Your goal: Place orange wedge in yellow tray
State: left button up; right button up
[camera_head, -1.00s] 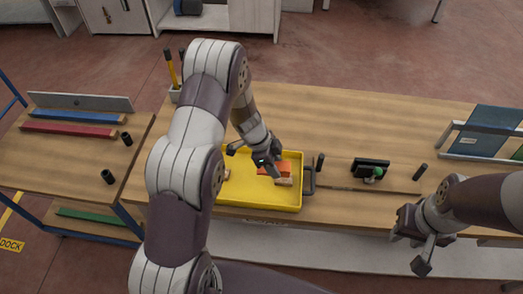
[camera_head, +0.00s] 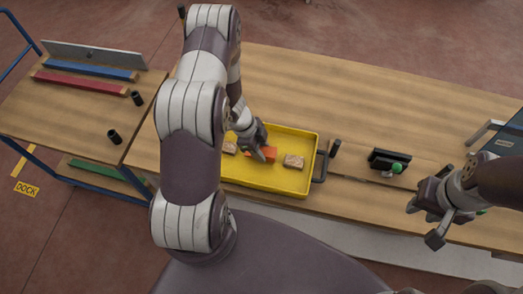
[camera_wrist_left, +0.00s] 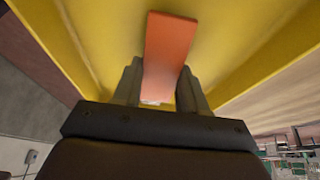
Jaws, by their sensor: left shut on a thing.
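The yellow tray (camera_head: 275,184) sits on the wooden bench. My left gripper (camera_head: 257,148) is over the tray, low inside its outline. It is shut on the orange wedge (camera_head: 263,154), which also shows between the two fingers in the left wrist view (camera_wrist_left: 169,48). I cannot tell whether the wedge touches the tray floor. Two tan blocks lie in the tray, one at its right (camera_head: 294,161) and one at its left (camera_head: 229,148), partly beside my arm. My right gripper (camera_head: 424,213) hangs near the bench's front edge at the right; its fingers are not clear.
A side table at the left holds a blue bar (camera_head: 91,67), a red bar (camera_head: 78,84) and black cylinders. The bench behind the tray is clear.

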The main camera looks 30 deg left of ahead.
pick_arm(q)
jog(key=shift+s+f, duration=0.1)
jog(key=shift+f, duration=0.45)
jog(key=shift+s, duration=0.15)
jog(key=shift+f, duration=0.25)
jog(key=o, duration=1)
jog(key=shift+o, duration=0.4)
pick_arm(e)
jog(key=shift+s, duration=0.25)
